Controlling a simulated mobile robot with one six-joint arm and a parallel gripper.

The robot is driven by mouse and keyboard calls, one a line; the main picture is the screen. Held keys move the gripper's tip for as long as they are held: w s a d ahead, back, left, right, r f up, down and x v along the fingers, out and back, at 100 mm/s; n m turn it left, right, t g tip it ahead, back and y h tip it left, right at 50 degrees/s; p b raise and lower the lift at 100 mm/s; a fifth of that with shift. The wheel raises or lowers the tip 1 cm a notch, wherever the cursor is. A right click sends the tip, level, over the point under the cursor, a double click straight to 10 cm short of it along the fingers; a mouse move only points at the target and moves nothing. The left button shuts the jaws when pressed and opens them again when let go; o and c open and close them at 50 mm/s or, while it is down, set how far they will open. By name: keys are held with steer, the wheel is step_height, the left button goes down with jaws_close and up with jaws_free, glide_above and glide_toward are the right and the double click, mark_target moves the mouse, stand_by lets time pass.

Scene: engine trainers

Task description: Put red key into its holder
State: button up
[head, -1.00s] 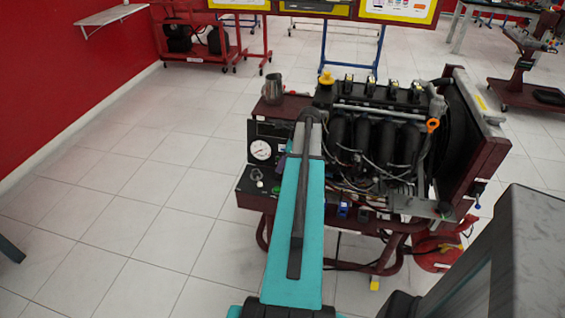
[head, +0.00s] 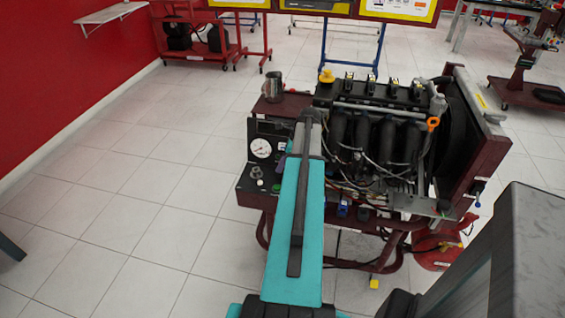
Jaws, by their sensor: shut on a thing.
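My teal and dark arm reaches forward over the front of the engine trainer (head: 375,140). Its far end is a rounded dark joint at the trainer's left side. My gripper does not show; it seems hidden behind my own arm. I cannot make out a red key or its holder in the head view. The trainer's control panel (head: 248,180), with a round white gauge (head: 261,148) and a small light knob (head: 256,171), lies just left of my arm, which covers part of the panel's right side.
A metal cup (head: 273,86) stands on the trainer's maroon top at the left. The radiator (head: 481,130) closes off the right side. A red extinguisher-like cylinder (head: 433,256) is low at the right. The tiled floor (head: 130,210) on the left is clear.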

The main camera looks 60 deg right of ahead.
steer(key=shift+f, duration=0.25)
steer(key=o, duration=1.1)
steer(key=shift+o, duration=0.4)
steer(key=shift+o, duration=1.3)
steer(key=shift+r, duration=0.15)
steer(key=shift+r+p, duration=0.35)
steer(key=shift+p, duration=0.1)
steer(key=shift+r+p, duration=1.1)
steer(key=shift+r, duration=0.05)
